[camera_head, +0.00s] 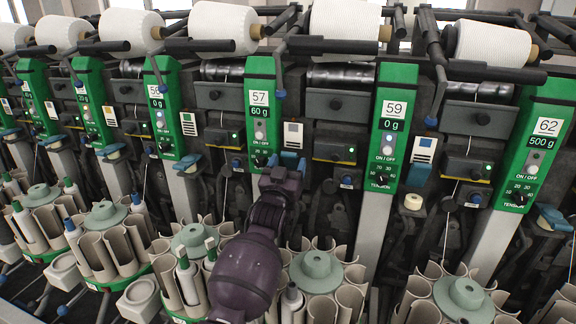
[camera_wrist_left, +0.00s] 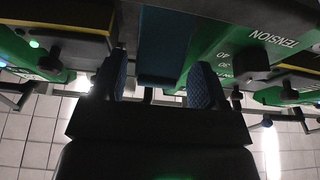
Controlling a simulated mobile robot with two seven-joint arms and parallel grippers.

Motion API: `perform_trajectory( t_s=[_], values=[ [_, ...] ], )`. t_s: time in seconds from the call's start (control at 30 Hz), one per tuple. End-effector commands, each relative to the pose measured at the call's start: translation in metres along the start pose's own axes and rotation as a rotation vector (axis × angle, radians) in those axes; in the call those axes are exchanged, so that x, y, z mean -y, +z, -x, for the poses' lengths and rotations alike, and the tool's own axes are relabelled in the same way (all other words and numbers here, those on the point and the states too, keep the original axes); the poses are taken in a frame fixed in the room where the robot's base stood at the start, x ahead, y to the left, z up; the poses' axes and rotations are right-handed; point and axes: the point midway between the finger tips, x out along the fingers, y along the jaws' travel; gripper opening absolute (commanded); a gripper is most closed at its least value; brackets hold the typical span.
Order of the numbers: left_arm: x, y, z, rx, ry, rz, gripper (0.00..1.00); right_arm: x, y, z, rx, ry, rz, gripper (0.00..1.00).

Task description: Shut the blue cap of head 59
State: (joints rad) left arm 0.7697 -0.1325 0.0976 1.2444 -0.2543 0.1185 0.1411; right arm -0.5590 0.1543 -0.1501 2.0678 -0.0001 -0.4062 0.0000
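Head 59 (camera_head: 390,125) is a green panel reading 0 g, right of centre in the head view. Its blue cap (camera_head: 420,173) sits at the lower right of that panel; I cannot tell for sure how far it is open. My left gripper (camera_head: 291,162) is at the lower right of the panel of head 57 (camera_head: 261,110), at that head's blue cap, left of head 59. In the left wrist view, the left gripper (camera_wrist_left: 160,88) has its two blue finger pads apart. A blue flap (camera_wrist_left: 168,45) shows beyond and between them, with a gap at the left finger. My right gripper is not in view.
White yarn cones (camera_head: 345,22) lie along the top. Round holders with grey tubes (camera_head: 316,270) stand below. A dark tension knob (camera_wrist_left: 250,65) is close to the right finger.

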Motion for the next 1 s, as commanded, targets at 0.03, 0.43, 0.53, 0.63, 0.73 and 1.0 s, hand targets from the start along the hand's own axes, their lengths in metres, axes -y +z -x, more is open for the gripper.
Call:
perform_trajectory(
  t_s=[0.03, 0.43, 0.53, 0.63, 0.73, 1.0],
  values=[
    [0.0, 0.0, 0.0, 0.001, 0.0, 0.0, 0.67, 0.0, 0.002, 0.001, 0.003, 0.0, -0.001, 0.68],
    [0.001, 0.0, 0.01, 0.001, 0.0, -0.001, 0.67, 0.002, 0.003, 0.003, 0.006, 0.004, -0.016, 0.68],
    [0.0, -0.001, 0.021, 0.001, 0.0, -0.001, 0.67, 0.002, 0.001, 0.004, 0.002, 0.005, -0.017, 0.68],
    [0.001, -0.001, 0.035, 0.0, -0.001, 0.0, 0.67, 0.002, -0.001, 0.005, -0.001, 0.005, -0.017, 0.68],
    [0.001, -0.001, 0.051, 0.0, -0.001, 0.0, 0.67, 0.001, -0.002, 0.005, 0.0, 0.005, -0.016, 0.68],
    [0.0, 0.0, 0.088, 0.0, 0.0, 0.0, 0.67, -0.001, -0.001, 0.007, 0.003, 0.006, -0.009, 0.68]
  ],
)
